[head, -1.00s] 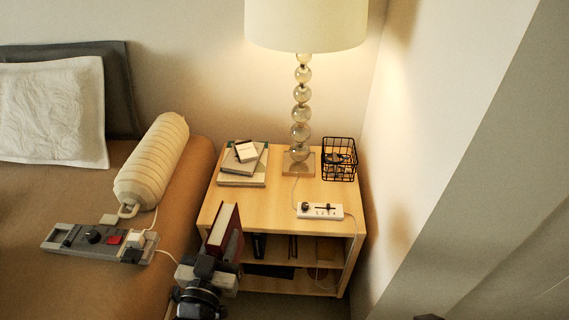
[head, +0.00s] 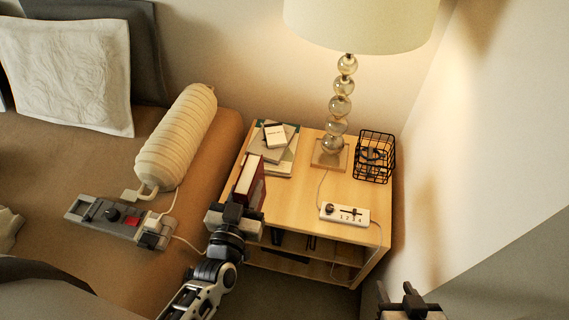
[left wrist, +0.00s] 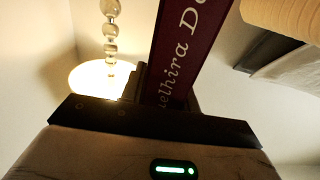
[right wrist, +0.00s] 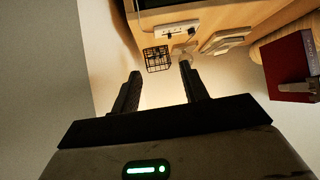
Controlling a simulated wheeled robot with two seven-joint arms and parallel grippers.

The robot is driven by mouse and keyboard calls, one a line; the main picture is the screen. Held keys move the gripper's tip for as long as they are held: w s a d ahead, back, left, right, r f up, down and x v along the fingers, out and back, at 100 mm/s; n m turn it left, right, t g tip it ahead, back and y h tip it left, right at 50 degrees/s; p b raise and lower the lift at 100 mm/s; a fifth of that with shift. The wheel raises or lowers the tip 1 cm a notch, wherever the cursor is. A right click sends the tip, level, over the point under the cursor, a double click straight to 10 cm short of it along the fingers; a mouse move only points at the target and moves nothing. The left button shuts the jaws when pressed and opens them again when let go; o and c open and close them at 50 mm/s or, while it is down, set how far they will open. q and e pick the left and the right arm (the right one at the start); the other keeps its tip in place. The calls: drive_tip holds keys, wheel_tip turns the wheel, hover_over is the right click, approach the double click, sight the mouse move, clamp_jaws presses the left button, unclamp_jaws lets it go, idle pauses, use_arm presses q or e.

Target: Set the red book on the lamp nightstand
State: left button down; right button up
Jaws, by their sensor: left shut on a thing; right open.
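The red book (head: 249,183) is held upright in my left gripper (head: 236,212), which is shut on its lower end. In the head view it is at the nightstand's left front edge; whether it touches the top I cannot tell. In the left wrist view the book (left wrist: 188,50) shows its dark red spine with pale lettering. It also shows in the right wrist view (right wrist: 291,66). The lamp nightstand (head: 290,205) is pale wood and bears the glass-ball lamp (head: 340,105). My right gripper (right wrist: 158,88) is open and empty, low at the right in the head view.
On the nightstand are a stack of books (head: 285,160) with a white box, a black wire basket (head: 375,157) and a white power strip (head: 345,214). The top's middle and left front are clear. A bed with a bolster (head: 177,140) and grey control panel (head: 120,219) lies left.

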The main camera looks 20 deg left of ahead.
use_arm(q)
drive_tip(key=shift+w+a+f, duration=0.1)
drive_tip(key=shift+w+a, duration=0.1)
drive_tip(key=shift+w, duration=0.15)
drive_tip(key=w+a+f+b, duration=0.2)
drive_tip(key=w+f+b, duration=0.3)
drive_tip(key=b, duration=0.3)
drive_tip(key=w+a+f+b, duration=0.3)
drive_tip(key=w+f+b, duration=0.3)
drive_tip(key=f+b, duration=0.2)
drive_tip(key=shift+w+a, duration=0.3)
drive_tip(key=shift+a, duration=0.05)
drive_tip(key=c, duration=1)
unclamp_jaws()
drive_tip(key=shift+c, duration=0.2)
use_arm(e)
wheel_tip(320, 180, down, 6)
drive_tip(key=a+t+y, duration=0.1)
drive_tip(key=a, duration=0.1)
drive_tip(key=shift+w+a+m, duration=0.15)
drive_tip(key=shift+w+m, duration=0.15)
drive_tip(key=shift+w, duration=0.05)
